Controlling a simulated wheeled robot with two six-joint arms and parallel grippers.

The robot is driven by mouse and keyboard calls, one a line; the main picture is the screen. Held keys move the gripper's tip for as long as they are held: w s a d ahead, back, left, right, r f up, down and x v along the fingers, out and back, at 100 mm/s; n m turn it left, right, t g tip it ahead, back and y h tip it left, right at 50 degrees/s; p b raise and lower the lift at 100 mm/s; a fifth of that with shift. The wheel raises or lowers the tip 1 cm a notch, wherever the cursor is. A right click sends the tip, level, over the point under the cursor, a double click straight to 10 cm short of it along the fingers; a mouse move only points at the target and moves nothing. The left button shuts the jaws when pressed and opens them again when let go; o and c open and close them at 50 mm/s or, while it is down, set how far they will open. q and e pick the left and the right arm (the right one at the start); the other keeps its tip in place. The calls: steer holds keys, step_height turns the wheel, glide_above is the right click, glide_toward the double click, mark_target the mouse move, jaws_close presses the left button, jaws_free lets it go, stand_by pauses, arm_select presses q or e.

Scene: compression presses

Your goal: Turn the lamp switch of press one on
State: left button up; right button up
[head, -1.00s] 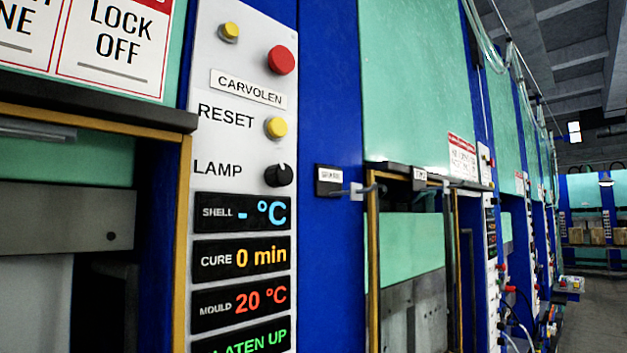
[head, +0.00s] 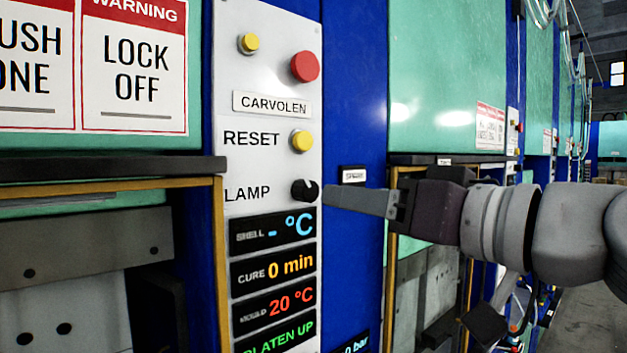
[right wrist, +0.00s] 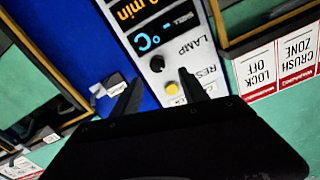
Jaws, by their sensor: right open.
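The lamp switch (head: 304,190) is a black round knob with a light mark, to the right of the word LAMP on the white control panel (head: 270,18) in the head view. It also shows in the right wrist view (right wrist: 157,64), ahead of the fingers. My right gripper (head: 330,196) comes in from the right, its fingers pointing left, with the tips just right of the knob in the picture. In the right wrist view the right gripper (right wrist: 158,88) has its two fingers spread apart with nothing between them. My left gripper does not show.
A yellow reset button (head: 302,140) sits just above the knob, and a red button (head: 305,67) and another yellow button (head: 250,43) higher. Display readouts (head: 272,232) lie below. A dark ledge (head: 110,168) juts out at left. More presses stand to the right.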

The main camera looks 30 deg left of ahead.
mark_target(311, 194)
steer(key=p+x, duration=0.5)
steer(key=x, duration=0.3)
steer(key=shift+w+a, duration=0.25)
steer(key=shift+w+a+f, duration=0.1)
steer(key=shift+w+a, duration=0.2)
steer(key=shift+a, duration=0.05)
steer(key=shift+d, duration=0.15)
jaws_close()
